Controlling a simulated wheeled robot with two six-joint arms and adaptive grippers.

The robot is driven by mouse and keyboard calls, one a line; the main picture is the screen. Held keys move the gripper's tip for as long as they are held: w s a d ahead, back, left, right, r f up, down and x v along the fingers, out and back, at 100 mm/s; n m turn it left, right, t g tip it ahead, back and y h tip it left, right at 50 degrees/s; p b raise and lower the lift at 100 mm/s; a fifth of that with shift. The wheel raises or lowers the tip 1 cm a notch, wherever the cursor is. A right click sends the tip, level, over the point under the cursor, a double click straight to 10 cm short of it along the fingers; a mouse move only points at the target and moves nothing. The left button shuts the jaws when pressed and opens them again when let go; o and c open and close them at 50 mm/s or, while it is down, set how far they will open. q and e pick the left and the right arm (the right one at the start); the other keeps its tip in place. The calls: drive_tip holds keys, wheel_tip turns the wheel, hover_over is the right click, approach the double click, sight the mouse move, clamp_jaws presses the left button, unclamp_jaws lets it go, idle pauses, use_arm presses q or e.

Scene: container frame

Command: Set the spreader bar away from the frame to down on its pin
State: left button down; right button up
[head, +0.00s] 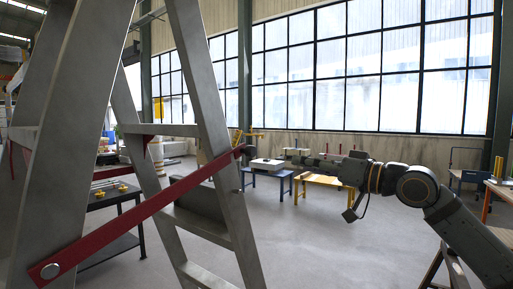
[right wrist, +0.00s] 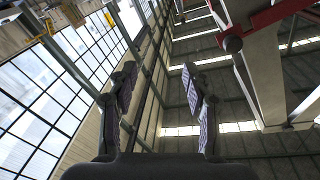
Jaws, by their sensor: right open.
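The red spreader bar (head: 150,207) slants across the grey metal frame (head: 205,100). Its lower left end has a round bolt head (head: 50,271) on the near left leg. Its upper right end lies at the right leg, with a dark knob there. In the right wrist view the bar (right wrist: 268,20) is at the upper right, with a dark round knob (right wrist: 232,43) at its end. My right gripper (head: 292,158) points left, just right of that end and apart from it. In the right wrist view its fingers (right wrist: 158,90) are spread, with nothing between them. My left gripper is out of view.
A black table (head: 112,195) stands behind the frame. A blue table (head: 268,174) and a yellow table (head: 325,181) stand beyond my right gripper. Grey floor is open between the frame and my right arm. A bench (head: 500,190) is at the right edge.

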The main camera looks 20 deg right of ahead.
sight(254, 151)
drive_tip(key=s+a+r+n+g+y, duration=0.2)
drive_tip(key=s+a+r, duration=0.2)
drive_tip(key=s+a, duration=0.35)
drive_tip(key=p+x, duration=0.2)
drive_tip(key=p, duration=0.1)
drive_tip(key=p+x, duration=0.3)
drive_tip(key=p, duration=0.1)
drive_tip(key=d+p+x, duration=0.1)
drive_tip(key=p+x, duration=0.2)
drive_tip(key=p, duration=0.1)
drive_tip(key=shift+w, duration=0.35)
drive_tip(key=shift+w+a+p, duration=0.45)
drive_tip(key=shift+w+p, duration=0.1)
drive_tip(key=shift+p, duration=0.15)
drive_tip(key=shift+w+a+f, duration=0.25)
drive_tip(key=shift+w, duration=0.05)
clamp_jaws()
